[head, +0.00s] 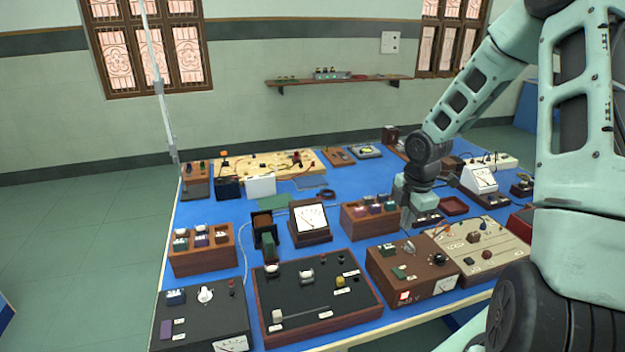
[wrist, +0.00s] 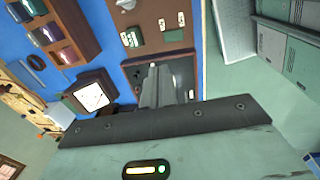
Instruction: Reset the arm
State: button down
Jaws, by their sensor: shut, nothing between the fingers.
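My gripper (head: 408,222) hangs at the end of my arm over the right half of the blue-topped bench (head: 340,232). It is above the back of a brown wooden instrument box (head: 385,268) and points down. In the wrist view my gripper (wrist: 165,72) shows its fingers together, with nothing held between them. The fingers appear apart from the devices below. My arm is bent and reaches in from the right side of the head view.
A wooden box with several compartments (head: 357,222) and a meter (head: 310,220) stand left of the gripper. A black panel (head: 318,295) lies in front. Right are a cream board (head: 495,238) and another meter (head: 480,178). The floor (head: 90,260) left of the bench is clear.

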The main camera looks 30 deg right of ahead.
jog(key=shift+a, duration=0.1)
jog(key=s+a+r+m+b, duration=0.1)
jog(key=s+a+r+m, duration=0.1)
jog(key=a, duration=1.1)
jog(key=s+a+r+m+b, duration=0.2)
jog(key=a+r, duration=0.1)
jog(key=a, duration=0.9)
jog(key=s+a+r+m+g+b, duration=0.1)
jog(key=s+a+r+m, duration=0.1)
jog(key=s+a, duration=1.1)
jog(key=shift+s+a+m+y+b, duration=0.35)
jog(key=shift+s+m, duration=0.45)
jog(key=shift+s, duration=0.45)
jog(key=shift+d, duration=0.1)
